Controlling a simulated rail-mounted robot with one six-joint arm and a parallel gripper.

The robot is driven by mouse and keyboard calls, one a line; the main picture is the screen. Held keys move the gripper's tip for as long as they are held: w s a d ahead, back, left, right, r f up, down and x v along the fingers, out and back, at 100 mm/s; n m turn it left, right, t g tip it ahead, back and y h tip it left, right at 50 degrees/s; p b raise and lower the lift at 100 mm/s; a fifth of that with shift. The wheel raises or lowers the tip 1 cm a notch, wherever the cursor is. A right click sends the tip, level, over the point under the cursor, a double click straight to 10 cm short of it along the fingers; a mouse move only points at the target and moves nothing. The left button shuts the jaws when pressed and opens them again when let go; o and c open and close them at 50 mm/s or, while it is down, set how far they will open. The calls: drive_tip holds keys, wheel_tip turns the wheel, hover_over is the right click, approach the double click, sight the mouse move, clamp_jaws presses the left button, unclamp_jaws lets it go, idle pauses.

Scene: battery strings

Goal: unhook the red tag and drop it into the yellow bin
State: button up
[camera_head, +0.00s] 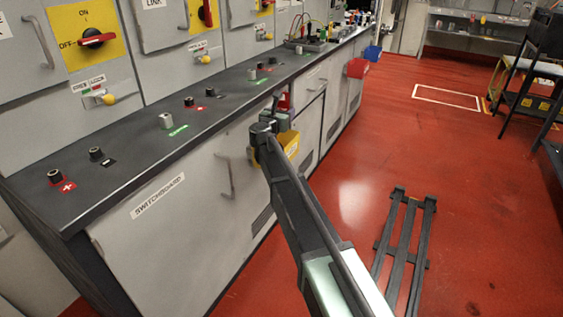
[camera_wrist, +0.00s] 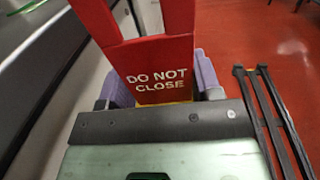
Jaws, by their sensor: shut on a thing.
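The red tag (camera_wrist: 160,68) reads "DO NOT CLOSE" and stands between the purple fingers of my gripper (camera_wrist: 160,86), which is shut on it. Its upper part has a wide opening and runs out of the top of the wrist view. In the head view a bit of the red tag (camera_head: 285,101) shows beyond my gripper (camera_head: 277,113), near the counter's front edge. The yellow bin (camera_head: 290,143) is on the cabinet front just beyond and below my gripper, partly hidden by my arm. In the wrist view only a thin yellow strip shows below the tag.
The dark switchboard counter (camera_head: 130,160) carries several terminals. A red bin (camera_head: 357,68) and a blue bin (camera_head: 373,52) hang farther along the cabinets. A dark slatted pallet (camera_head: 403,240) lies on the red floor, right of my arm.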

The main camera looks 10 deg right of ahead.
drive_tip(key=shift+s+a+f, duration=0.1)
drive_tip(key=shift+s, duration=0.05)
wheel_tip(320, 180, down, 6)
drive_tip(key=b, duration=0.6)
drive_tip(key=shift+r, duration=0.2)
drive_tip(key=o, duration=1)
drive_tip(key=shift+r, duration=0.15)
wheel_tip(320, 180, up, 20)
drive_tip(key=p, duration=2)
